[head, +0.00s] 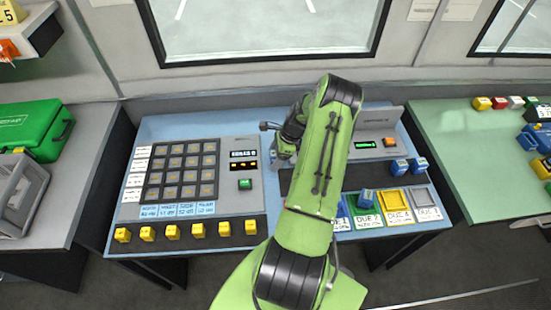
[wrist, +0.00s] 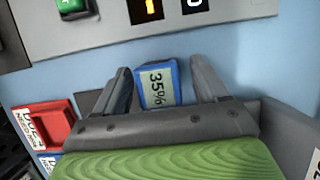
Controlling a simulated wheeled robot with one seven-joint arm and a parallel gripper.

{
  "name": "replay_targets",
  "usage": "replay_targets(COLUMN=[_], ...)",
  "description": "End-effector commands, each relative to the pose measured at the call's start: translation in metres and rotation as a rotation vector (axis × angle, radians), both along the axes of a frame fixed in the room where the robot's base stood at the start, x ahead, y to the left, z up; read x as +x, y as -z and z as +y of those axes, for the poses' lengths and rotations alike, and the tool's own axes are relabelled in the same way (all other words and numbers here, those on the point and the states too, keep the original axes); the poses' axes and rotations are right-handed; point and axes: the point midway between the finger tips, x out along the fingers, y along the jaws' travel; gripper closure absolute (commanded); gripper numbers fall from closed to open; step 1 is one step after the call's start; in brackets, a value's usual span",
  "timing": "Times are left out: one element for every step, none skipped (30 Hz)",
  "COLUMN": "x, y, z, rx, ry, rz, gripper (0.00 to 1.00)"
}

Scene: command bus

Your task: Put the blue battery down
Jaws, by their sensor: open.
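In the wrist view, a blue battery (wrist: 158,84) with a pale label reading 35% stands between the fingers of my gripper (wrist: 160,72). The fingers are open, with a gap showing on each side of the battery. Its lower end is hidden behind my gripper's body; the blue tabletop (wrist: 255,62) shows around it. In the head view, my gripper (head: 281,158) is over the middle of the desk, right of the button panel. The battery at my gripper cannot be made out there. Other blue batteries (head: 399,167) stand at the right of the desk, one on the green pad (head: 369,219).
A red pad (wrist: 46,124) is left of my gripper in the wrist view. The button panel (head: 243,178) lies left of my arm. Yellow (head: 396,200) and grey (head: 424,196) pads lie at the right. A grey console (head: 372,150) stands behind them.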

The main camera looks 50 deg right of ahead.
Motion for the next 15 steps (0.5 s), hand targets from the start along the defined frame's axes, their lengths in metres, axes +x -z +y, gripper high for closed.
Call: replay_targets(x=[-0.0002,-0.0002,-0.0002,-0.0002,-0.0003,-0.0003,-0.0003,-0.0003,-0.0003,-0.0003,-0.0003,-0.0003,-0.0003,-0.0003,-0.0001], y=[-0.0005,-0.0005,-0.0006,-0.0006,-0.0007,-0.0007,-0.0008,-0.0008,-0.0008,-0.0008,-0.0008,-0.0009,-0.0009,-0.0009,-0.0012], z=[-0.0003,-0.0003,-0.0003,-0.0003,-0.0003,-0.0003,-0.0003,-0.0003,-0.0003,-0.0003,-0.0002,-0.0003,-0.0003,-0.0003,-0.0003], rx=[-0.001,0.000,0.000,0.000,0.000,0.000,0.000,0.000,0.000,0.000,0.000,0.000,0.000,0.000,0.000], ry=[0.000,0.000,0.000,0.000,0.000,0.000,0.000,0.000,0.000,0.000,0.000,0.000,0.000,0.000,0.000], rz=[-0.001,0.000,0.000,0.000,0.000,0.000,0.000,0.000,0.000,0.000,0.000,0.000,0.000,0.000,-0.001], gripper=[0.28,0.28,0.29,0.34,0.38,0.44,0.49,0.54,0.60,0.64,0.69,0.75,0.80,0.84,0.90])
